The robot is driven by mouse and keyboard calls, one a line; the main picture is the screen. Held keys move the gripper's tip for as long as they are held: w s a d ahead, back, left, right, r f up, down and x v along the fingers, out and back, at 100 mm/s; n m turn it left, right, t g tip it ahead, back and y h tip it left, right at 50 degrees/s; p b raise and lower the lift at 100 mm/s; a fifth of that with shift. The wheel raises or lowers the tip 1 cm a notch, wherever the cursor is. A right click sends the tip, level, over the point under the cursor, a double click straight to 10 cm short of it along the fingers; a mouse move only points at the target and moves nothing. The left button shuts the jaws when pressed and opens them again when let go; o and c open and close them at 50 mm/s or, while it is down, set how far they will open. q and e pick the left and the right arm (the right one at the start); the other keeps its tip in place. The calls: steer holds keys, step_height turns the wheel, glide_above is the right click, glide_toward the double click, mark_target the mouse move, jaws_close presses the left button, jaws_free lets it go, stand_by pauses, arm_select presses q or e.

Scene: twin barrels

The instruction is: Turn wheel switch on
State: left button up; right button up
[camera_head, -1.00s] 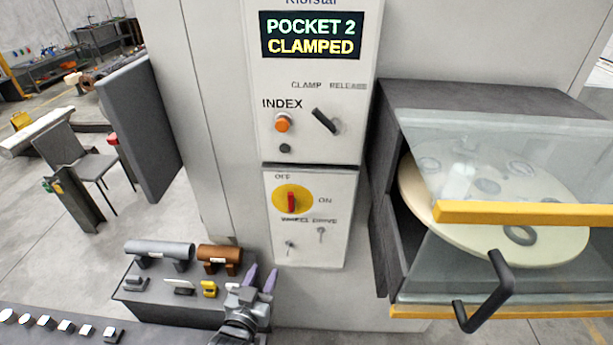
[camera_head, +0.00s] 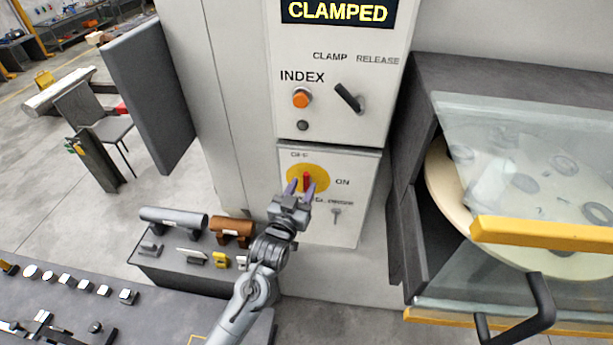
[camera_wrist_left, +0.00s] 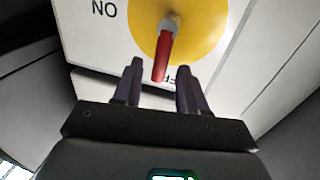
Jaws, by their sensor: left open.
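The wheel switch is a red handle (camera_head: 306,180) on a yellow disc (camera_head: 321,174), on the lower grey-white panel (camera_head: 346,225). The handle stands vertical, towards the OFF label above it; ON is to its right. My left gripper (camera_head: 300,188) is open in front of the disc, its purple fingers at either side of the handle. In the left wrist view the red handle (camera_wrist_left: 164,55) reaches down towards the gap between the fingers (camera_wrist_left: 160,72), and the yellow disc (camera_wrist_left: 195,35) is behind it. I cannot tell whether the fingers touch the handle. My right gripper is not in view.
Above are an orange INDEX button (camera_head: 301,98) and a black clamp lever (camera_head: 348,97), under a display (camera_head: 338,11) reading CLAMPED. A glass-fronted cabinet with a yellow bar (camera_head: 540,234) is at right. A dark bench (camera_head: 185,265) with cylinders is at lower left.

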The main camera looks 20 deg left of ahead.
mark_target(305, 182)
arm_select(q)
steer(key=shift+w+p, duration=0.35)
steer(key=shift+w, duration=1.65)
jaws_close()
